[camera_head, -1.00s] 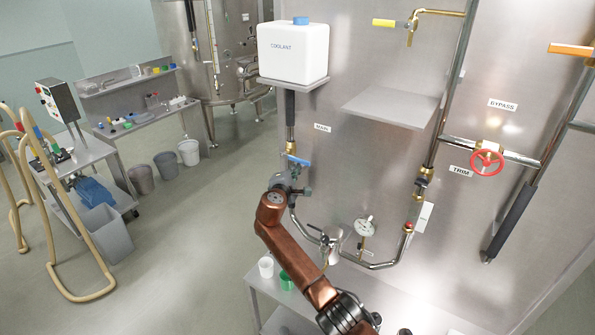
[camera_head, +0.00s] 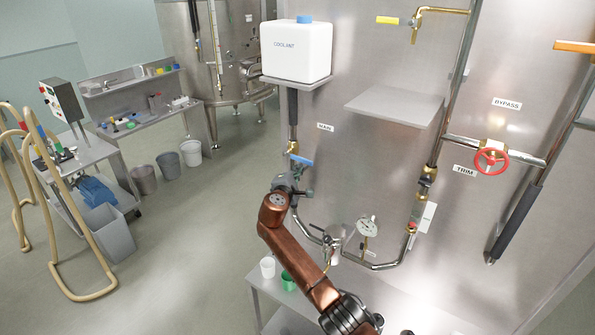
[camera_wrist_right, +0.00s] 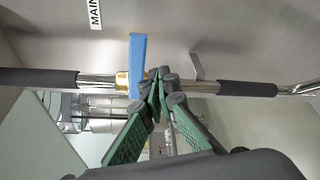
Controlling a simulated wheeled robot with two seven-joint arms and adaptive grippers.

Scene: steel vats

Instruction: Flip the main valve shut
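The handle lies across the pipe, slightly tilted in the head view. In the right wrist view the blue handle (camera_wrist_right: 138,62) also stands crosswise to the pipe. My right gripper (camera_head: 291,181) is just below the handle. In the wrist view its green-padded fingers (camera_wrist_right: 157,97) are brought together at the tips, close beside the handle's lower end. I see nothing between them; whether they touch the handle is unclear. My left gripper is out of view.
The coolant jug (camera_head: 296,52) stands on a shelf above the valve. The red trim wheel (camera_head: 491,161), a dial gauge (camera_head: 367,227) and bent pipes are to the right. White (camera_head: 267,267) and green (camera_head: 288,281) cups stand on the low bench below.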

